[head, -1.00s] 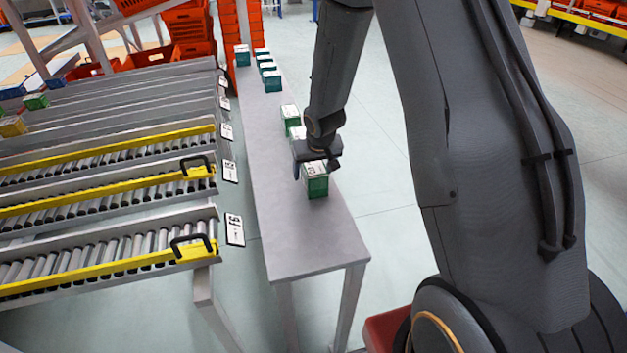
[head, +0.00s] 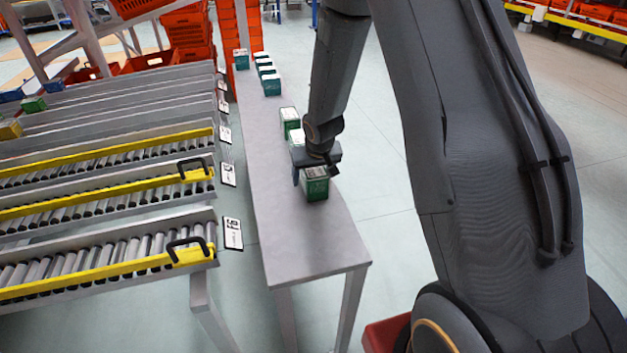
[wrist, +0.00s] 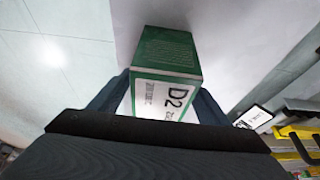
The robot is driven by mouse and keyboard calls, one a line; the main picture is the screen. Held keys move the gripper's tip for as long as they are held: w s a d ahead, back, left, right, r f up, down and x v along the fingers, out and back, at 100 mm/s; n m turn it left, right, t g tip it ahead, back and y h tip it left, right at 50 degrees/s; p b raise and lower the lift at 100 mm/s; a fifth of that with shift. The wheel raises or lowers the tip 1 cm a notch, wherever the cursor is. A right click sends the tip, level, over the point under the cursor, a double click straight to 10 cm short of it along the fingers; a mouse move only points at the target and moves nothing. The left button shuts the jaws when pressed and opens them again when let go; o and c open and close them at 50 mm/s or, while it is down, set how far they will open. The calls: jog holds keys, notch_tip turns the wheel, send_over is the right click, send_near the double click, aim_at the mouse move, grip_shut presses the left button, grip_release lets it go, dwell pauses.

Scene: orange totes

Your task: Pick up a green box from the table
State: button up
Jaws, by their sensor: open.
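A green box (head: 316,189) with a white label on top stands at the near end of the row on the grey table (head: 308,236). My gripper (head: 314,172) is right at this box, with its fingers at the box's upper part. In the wrist view the box (wrist: 167,50) shows its green side and a white "D2" label, and my open gripper (wrist: 160,98) has one finger on either side of it. Whether the fingers touch the box I cannot tell. Two more boxes stand just behind, one of them a green box (head: 289,119).
Several more green boxes (head: 271,85) stand at the table's far end. Roller conveyors with yellow rails (head: 110,193) run along the left. Orange totes (head: 188,38) are stacked at the back. The table's near end is clear.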

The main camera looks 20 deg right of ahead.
dwell(0.3)
jog(key=c, duration=1.2)
jog(key=shift+c, duration=0.2)
jog(key=shift+r, duration=0.15)
notch_tip(320, 180, up, 8)
jog(key=p, duration=1.1)
jog(key=shift+s, duration=0.1)
jog(key=shift+r, duration=1.05)
